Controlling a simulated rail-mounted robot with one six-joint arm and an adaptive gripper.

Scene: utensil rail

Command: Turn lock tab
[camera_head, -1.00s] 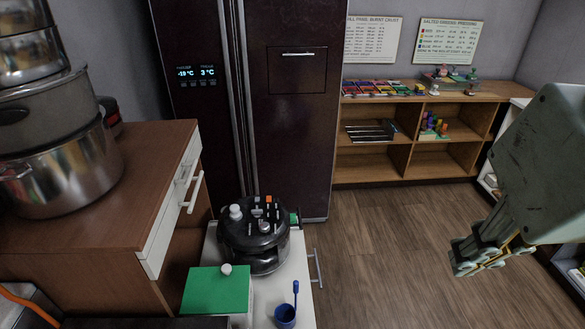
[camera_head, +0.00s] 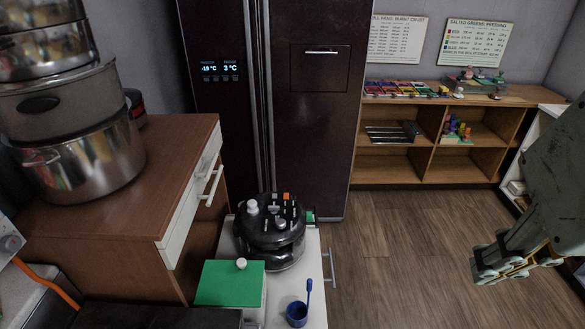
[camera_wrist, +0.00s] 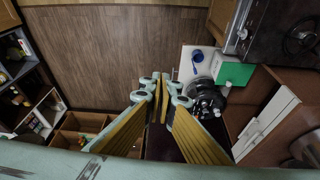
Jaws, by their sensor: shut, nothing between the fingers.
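A black round pressure cooker (camera_head: 272,250) stands on a white cabinet top, with several small tabs and knobs on its dark lid. An orange tab (camera_head: 287,196) sits at the lid's far edge and a green piece (camera_head: 310,215) at its right side. I cannot tell which part is the lock tab. The cooker also shows in the wrist view (camera_wrist: 205,97). My gripper (camera_head: 487,274) is at the right of the head view, well apart from the cooker, over the floor. It is shut and empty; its fingers also show in the wrist view (camera_wrist: 164,92).
A green-lidded box (camera_head: 230,282) and a blue cup with a spoon-like handle (camera_head: 297,313) stand in front of the cooker. A dark fridge (camera_head: 305,140) is behind it. Stacked pots (camera_head: 85,165) stand on the left counter. Wooden shelves (camera_head: 440,175) stand at the back; the floor between is clear.

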